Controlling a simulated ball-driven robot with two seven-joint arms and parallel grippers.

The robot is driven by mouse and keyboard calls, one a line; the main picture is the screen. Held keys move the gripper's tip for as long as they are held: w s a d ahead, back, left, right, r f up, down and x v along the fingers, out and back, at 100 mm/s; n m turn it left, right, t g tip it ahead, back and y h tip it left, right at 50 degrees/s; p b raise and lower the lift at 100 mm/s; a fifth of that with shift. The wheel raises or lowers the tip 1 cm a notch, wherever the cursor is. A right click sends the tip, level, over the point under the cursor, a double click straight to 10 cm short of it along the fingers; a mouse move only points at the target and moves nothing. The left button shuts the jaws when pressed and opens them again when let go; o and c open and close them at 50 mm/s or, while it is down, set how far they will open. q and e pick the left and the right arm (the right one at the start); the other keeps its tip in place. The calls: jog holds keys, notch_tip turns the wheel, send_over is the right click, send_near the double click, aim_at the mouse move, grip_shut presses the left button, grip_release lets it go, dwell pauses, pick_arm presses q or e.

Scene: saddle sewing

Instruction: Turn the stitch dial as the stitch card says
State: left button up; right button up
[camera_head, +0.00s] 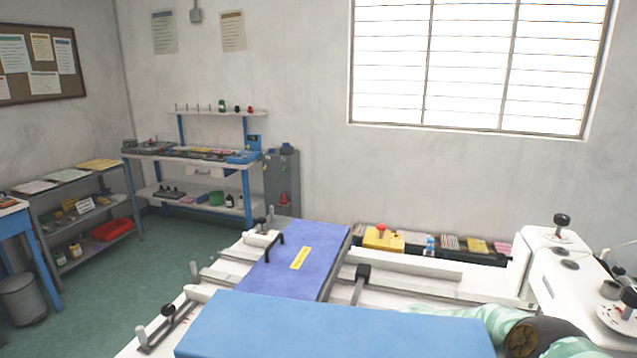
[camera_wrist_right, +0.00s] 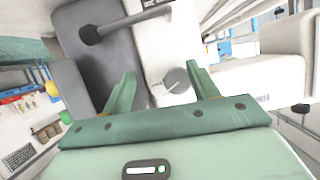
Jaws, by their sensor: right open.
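In the right wrist view my right gripper (camera_wrist_right: 162,70) is open, its two green fingers apart. A short round grey knob (camera_wrist_right: 176,81) on a white housing shows between the fingertips, nearer the right one; I cannot tell whether they touch or whether this is the stitch dial. In the head view the white sewing machine (camera_head: 545,250) stands at the right. A round white dial plate with a black knob (camera_head: 627,312) is at the right edge, partly cut off. My right arm comes in at the bottom right; its fingers are hidden there. I cannot make out a stitch card. My left gripper is out of view.
A dark blue panel (camera_head: 295,262) with a yellow label and a lighter blue slab (camera_head: 335,328) lie on the white table. Another black-topped knob (camera_head: 562,222) stands on the machine. A dark lever (camera_wrist_right: 125,25) lies above the left finger. Shelves (camera_head: 190,160) stand far left.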

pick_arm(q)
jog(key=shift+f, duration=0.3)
pick_arm(e)
jog(key=shift+f+g, duration=0.1)
jog(key=shift+g, duration=0.2)
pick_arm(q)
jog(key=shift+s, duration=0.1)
pick_arm(e)
jog(key=shift+s+d+p, duration=0.3)
jog(key=shift+d+p, duration=0.25)
jog(key=shift+d, duration=0.5)
jog(key=shift+s+d+p, duration=0.25)
jog(key=shift+d+p, duration=0.3)
jog(key=shift+d, duration=0.45)
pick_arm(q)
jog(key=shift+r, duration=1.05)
pick_arm(e)
jog(key=shift+o, duration=0.4)
jog(key=shift+s+d, duration=0.15)
jog(key=shift+d, duration=0.25)
